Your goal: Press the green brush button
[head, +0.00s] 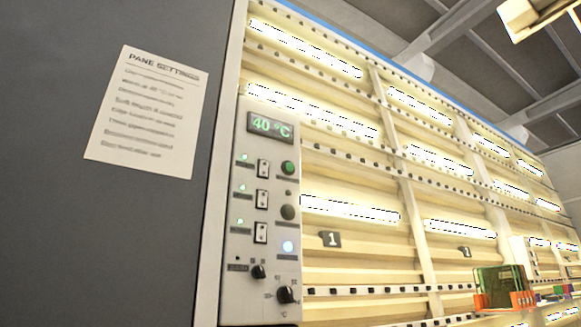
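The control panel (237,292) is a pale upright plate at the left end of the washer. Its right column has a round green button (288,167) at the top, a dark grey round button (288,212) below it, and a glowing blue-white round button (288,247) lowest. Small labels sit under the buttons; they are too small to read, so I cannot tell which one says brush. My gripper is not in view, and nothing is touching the panel.
A display (270,126) reads 40 °C. Several rocker switches with green lights and two black knobs (285,294) share the panel. A "PANE SETTINGS" sheet (145,112) hangs on the dark wall at left. Orange racks (505,300) with a green pane stand lower right.

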